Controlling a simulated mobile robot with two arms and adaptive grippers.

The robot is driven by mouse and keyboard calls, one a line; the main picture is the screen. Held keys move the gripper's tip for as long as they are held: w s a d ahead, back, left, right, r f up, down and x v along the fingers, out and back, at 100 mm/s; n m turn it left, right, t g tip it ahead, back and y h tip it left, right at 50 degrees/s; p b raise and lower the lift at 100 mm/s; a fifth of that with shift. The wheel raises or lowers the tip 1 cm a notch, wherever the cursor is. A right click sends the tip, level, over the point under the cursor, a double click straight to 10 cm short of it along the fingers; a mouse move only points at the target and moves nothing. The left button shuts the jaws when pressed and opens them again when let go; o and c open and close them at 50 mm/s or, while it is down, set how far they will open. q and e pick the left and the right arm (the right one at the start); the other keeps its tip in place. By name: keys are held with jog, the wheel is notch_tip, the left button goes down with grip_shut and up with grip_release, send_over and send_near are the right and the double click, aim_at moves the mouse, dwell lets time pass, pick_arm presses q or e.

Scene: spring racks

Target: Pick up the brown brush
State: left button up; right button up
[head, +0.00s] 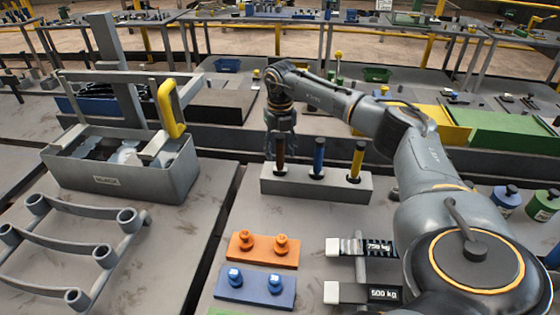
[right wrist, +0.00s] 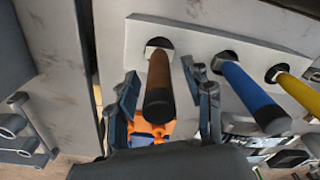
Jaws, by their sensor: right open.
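The brown brush (head: 280,153) stands upright in the left hole of a grey block (head: 338,190), with a blue brush (head: 319,156) in the middle hole and a yellow brush (head: 357,160) in the right one. My right gripper (head: 281,138) is above and around the top of the brown brush. In the right wrist view the brown brush (right wrist: 159,85) shows between the two open fingers (right wrist: 168,100), with gaps on both sides. The blue brush (right wrist: 250,95) is just beyond the right finger. My left gripper is not in view.
A grey bin (head: 120,175) with a yellow handle stands left of the block. An orange plate (head: 263,250) and a blue plate (head: 255,286) with knobs lie in front, beside labelled weights (head: 362,292). A grey tube rack (head: 60,245) is at front left.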

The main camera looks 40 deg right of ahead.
jog(key=shift+f, duration=0.9)
jog(key=shift+r, duration=0.1)
grip_shut()
